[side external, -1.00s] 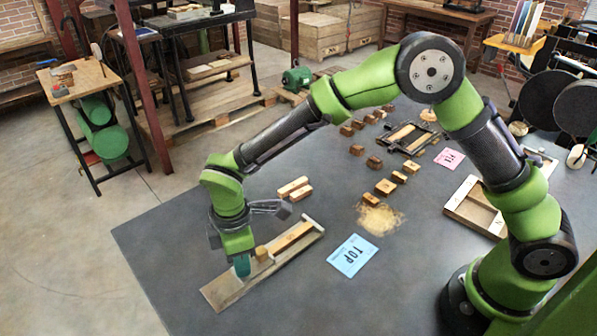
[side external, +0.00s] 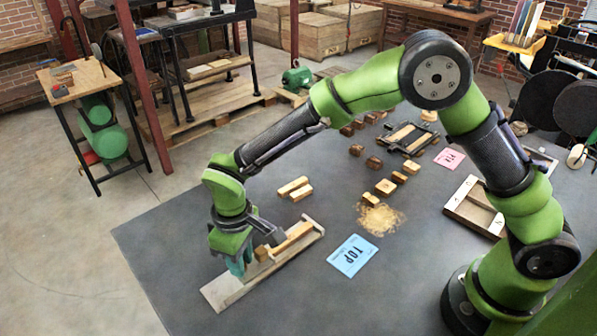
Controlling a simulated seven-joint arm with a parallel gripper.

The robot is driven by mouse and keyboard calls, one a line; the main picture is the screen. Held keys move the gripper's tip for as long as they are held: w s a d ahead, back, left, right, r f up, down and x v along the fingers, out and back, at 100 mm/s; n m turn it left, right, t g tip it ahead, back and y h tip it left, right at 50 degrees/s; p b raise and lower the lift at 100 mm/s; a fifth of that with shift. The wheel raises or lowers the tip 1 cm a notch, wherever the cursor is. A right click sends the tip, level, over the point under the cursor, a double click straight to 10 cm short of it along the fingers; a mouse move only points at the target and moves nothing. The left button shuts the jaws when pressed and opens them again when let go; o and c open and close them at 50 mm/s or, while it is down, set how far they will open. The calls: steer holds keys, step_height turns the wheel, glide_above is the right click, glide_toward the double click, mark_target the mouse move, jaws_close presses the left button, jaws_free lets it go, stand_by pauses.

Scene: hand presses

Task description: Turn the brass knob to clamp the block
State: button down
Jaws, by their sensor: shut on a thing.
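A long, shallow wooden tray (side external: 218,291) with a pale rail lies on the dark table, slanting from lower left to upper right. A small wooden block (side external: 262,254) sits in it just right of my gripper, and a longer wooden piece (side external: 299,231) lies further up the tray. My gripper (side external: 239,266), with teal fingers, points down at the tray beside the small block. It is shut on what seems to be the brass knob, which the fingers hide. I cannot tell whether the small block is clamped tight.
A blue TOP card (side external: 352,256) lies right of the tray. Two loose wooden blocks (side external: 294,187) lie behind it. A sawdust pile (side external: 381,218), several small blocks and an open wooden box (side external: 463,208) are further right. The table's left front is clear.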

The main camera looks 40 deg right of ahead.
stand_by(0.4)
steer(key=c, duration=0.9)
jaws_free()
steer(key=shift+c, duration=0.2)
